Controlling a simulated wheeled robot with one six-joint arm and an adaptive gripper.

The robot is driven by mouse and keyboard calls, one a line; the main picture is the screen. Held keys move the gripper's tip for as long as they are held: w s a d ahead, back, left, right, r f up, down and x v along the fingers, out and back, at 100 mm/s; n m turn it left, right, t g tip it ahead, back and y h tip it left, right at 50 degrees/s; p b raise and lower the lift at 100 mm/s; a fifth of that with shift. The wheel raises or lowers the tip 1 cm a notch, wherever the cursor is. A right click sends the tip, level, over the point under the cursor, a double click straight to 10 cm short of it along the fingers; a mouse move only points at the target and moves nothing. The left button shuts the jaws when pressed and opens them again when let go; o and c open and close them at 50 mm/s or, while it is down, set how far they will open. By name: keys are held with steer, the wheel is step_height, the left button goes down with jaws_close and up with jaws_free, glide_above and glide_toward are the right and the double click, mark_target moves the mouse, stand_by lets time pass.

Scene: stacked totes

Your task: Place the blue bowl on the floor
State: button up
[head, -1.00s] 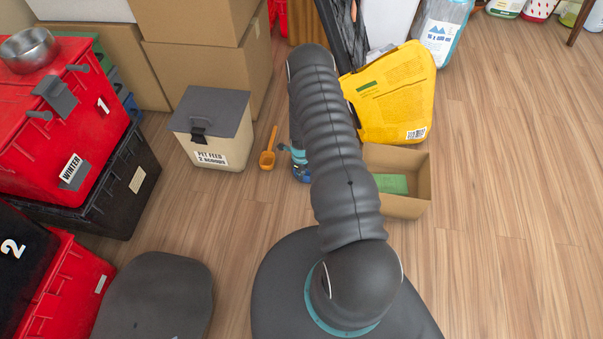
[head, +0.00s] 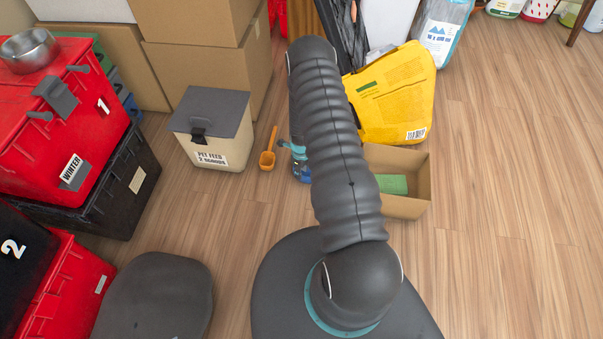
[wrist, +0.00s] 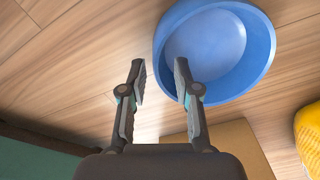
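The blue bowl (wrist: 218,50) shows in the wrist view at the upper right, with its open side facing the camera and wooden floor (wrist: 90,50) around it. My gripper (wrist: 160,67) is open, its two fingers apart. The right finger overlaps the bowl's near left edge in the picture, and a bit of the bowl's side shows between the fingertips. I cannot tell whether a finger touches it. The wooden floor (head: 500,200) also fills the right of the head view.
A cardboard box (head: 408,205), yellow bag (head: 395,95), pet feed bin (head: 215,150), orange scoop (head: 268,158) and blue-teal object (head: 301,168) stand around my arm. Red totes (head: 35,115) and a metal bowl (head: 28,48) are at left. The right floor is clear.

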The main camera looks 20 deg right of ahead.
step_height(320, 180, up, 30)
steer(key=w+a+f+n+t, duration=0.1)
steer(key=w+a+n, duration=0.15)
steer(key=n, duration=0.45)
steer(key=s+a+r+n+t, duration=0.1)
steer(key=s+a+r+n, duration=0.15)
steer(key=r, duration=0.65)
steer(key=s+a+r+n+t, duration=0.1)
steer(key=s+a+r+n, duration=0.2)
steer(key=r, duration=0.5)
steer(key=s+a+r+n+t, duration=0.1)
steer(key=s+a+r+n, duration=0.1)
steer(key=s+r+n, duration=0.6)
steer(key=s+a+r+n+t, duration=0.1)
steer(key=s+a+r+n, duration=0.1)
steer(key=s+r+n, duration=0.6)
steer(key=s, duration=0.7)
steer(key=shift+s+a+n+t, duration=0.3)
steer(key=shift+s+n, duration=0.05)
